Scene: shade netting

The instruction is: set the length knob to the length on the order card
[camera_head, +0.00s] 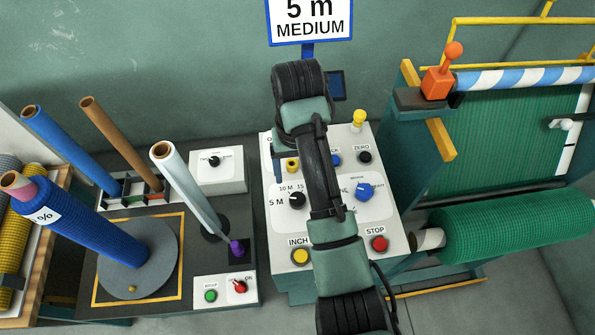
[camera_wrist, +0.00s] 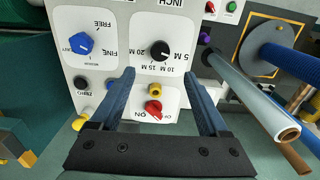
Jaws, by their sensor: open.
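The order card (camera_head: 309,20) at the top of the head view reads "5 m MEDIUM". The length knob (camera_head: 297,199) is a black dial on the white control panel, with 5 M, 10 M and 15 M around it.
A blue knob (camera_wrist: 80,44) sits beside the length knob. A yellow button (camera_wrist: 155,90) and a red switch (camera_wrist: 153,107) show between my fingers. A red STOP button (camera_head: 379,244) and yellow INCH button (camera_head: 300,256) are on the panel. Tubes (camera_head: 188,190) stand to the left.

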